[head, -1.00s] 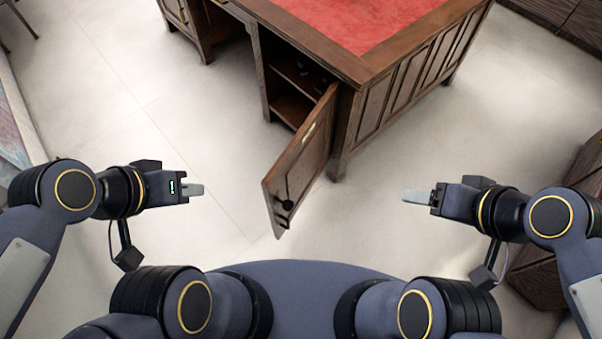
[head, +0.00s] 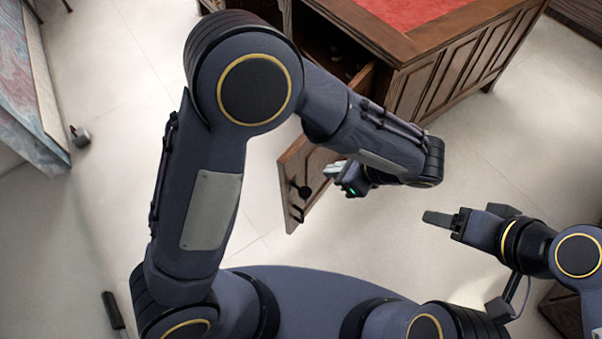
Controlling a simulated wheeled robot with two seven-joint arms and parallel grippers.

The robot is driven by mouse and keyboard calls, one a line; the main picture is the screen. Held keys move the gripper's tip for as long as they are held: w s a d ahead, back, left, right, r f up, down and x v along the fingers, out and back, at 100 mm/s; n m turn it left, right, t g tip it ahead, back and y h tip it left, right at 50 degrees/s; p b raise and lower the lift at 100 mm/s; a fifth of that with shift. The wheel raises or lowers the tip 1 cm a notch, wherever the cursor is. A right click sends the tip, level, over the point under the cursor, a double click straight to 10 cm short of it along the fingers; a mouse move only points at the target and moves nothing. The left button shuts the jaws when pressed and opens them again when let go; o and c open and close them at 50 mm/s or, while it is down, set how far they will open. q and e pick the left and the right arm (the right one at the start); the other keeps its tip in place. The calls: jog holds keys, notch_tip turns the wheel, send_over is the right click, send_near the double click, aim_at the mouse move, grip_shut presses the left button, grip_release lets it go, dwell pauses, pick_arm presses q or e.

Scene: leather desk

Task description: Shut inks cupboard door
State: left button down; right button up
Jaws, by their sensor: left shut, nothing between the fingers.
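The wooden cupboard door (head: 293,167) stands open, swung out from the front of the desk. A dark knob (head: 300,190) shows near its outer end. My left arm crosses in front and hides much of the door's middle and part of the cupboard opening (head: 318,38). My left gripper (head: 333,170) is shut and empty, over the right side of the door's outer part in the picture. I cannot tell whether it touches. My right gripper (head: 437,218) is right of the door and clear of it; its fingers are seen edge-on.
The desk (head: 450,70) with a red leather top (head: 415,10) stands at the upper middle. Pale floor (head: 365,235) is clear around the door. A marbled panel (head: 25,90) stands at the left edge. Dark wooden furniture (head: 570,305) is at the lower right.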

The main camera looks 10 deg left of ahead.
pick_arm(q)
jog(key=d+f+m, duration=0.1)
jog(key=d+f, duration=0.1)
jog(key=b, duration=0.2)
send_near(291, 167)
notch_tip(291, 167, down, 5)
jog(key=a, duration=0.2)
jog(key=shift+w+a+t, duration=0.3)
jog(key=shift+w+a, duration=0.4)
jog(key=shift+a, duration=0.1)
